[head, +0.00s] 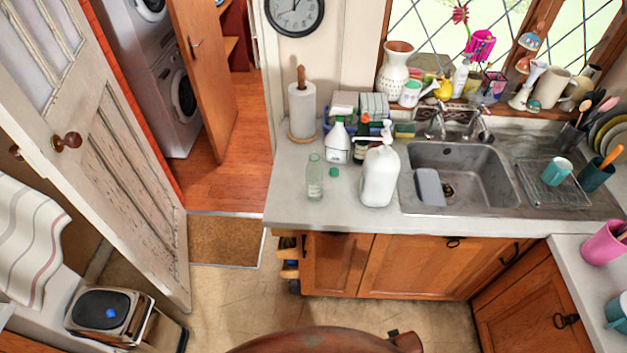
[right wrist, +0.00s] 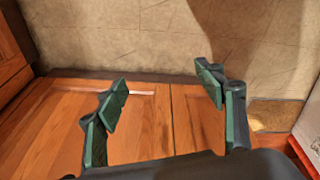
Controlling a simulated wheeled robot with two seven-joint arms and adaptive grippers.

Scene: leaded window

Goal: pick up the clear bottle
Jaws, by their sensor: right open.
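The clear bottle (head: 315,177) stands upright on the grey counter (head: 290,210), near its front left end. It is see-through with a greenish tint. A small green cap or lid (head: 334,172) is just to its right. My right gripper (right wrist: 165,95) shows only in the right wrist view. Its two green-padded fingers are wide apart with nothing between them, in front of wooden cupboard doors and above the floor. The bottle is not in that view. My left gripper is not in view.
A large white pump bottle (head: 380,177) and a white spray bottle (head: 338,143) stand close to the clear bottle's right. A paper towel roll (head: 302,110) is behind it. The sink (head: 475,170) is further right. The counter in front of the bottle is clear.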

